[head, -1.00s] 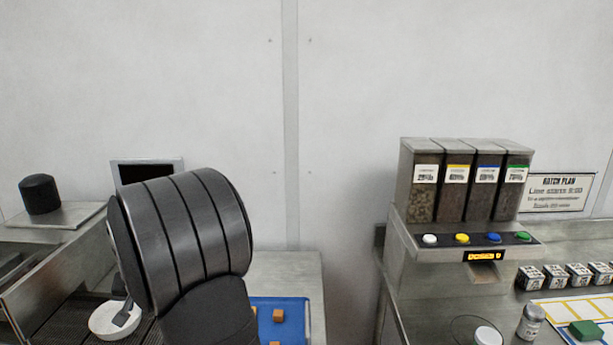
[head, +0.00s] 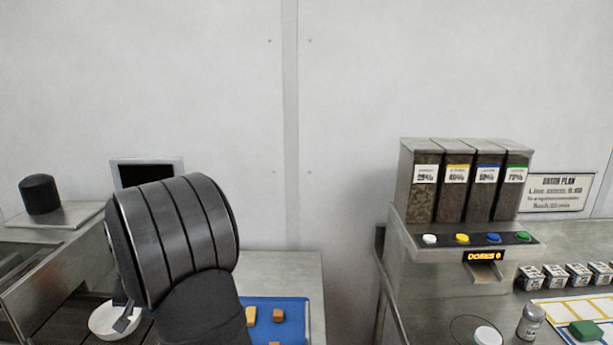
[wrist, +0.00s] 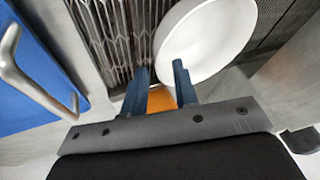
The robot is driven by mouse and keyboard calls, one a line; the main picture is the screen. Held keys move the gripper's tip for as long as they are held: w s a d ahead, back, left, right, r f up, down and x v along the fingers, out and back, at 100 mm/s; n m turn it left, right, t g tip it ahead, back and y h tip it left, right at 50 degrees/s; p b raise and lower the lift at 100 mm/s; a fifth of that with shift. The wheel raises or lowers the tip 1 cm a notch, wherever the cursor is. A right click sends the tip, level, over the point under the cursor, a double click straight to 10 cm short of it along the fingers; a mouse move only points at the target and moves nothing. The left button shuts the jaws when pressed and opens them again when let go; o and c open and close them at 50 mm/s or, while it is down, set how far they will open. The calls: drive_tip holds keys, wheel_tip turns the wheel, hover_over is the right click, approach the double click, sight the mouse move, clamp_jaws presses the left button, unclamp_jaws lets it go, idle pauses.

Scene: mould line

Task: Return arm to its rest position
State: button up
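My arm's black ribbed link fills the lower left of the head view, over the area beside the blue tray (head: 290,307). My gripper (head: 122,320) shows only in part there, at the white bowl (head: 101,322). In the wrist view my gripper (wrist: 162,72) has two dark blue fingers standing apart, beside the bowl (wrist: 207,40). An orange piece (wrist: 161,98) shows between the fingers, near their base. I cannot tell whether they grip it or it lies beyond them.
Orange and brown cubes (head: 278,315) lie in the blue tray. A dark slatted grate (wrist: 115,35) lies by the bowl. A small screen (head: 148,173) and a black knob (head: 39,194) stand behind. A dispenser (head: 465,240) stands on the right-hand bench, beyond a gap.

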drive_tip(key=shift+x, duration=0.95)
wheel_tip(320, 180, up, 5)
drive_tip(key=shift+w+d+f, duration=0.1)
drive_tip(key=shift+f, duration=0.1)
drive_tip(key=w+d+r, duration=0.2)
drive_tip(key=d+r, duration=0.5)
drive_tip(key=d, duration=0.5)
wheel_tip(320, 180, up, 18)
drive_tip(key=w+d+m+t+h, duration=0.1)
drive_tip(key=w+d+m, duration=0.3)
drive_tip(key=d, duration=0.9)
drive_tip(key=shift+w+f+m+h, duration=0.3)
drive_tip(key=shift+w+f, duration=0.1)
drive_tip(key=shift+w, duration=0.35)
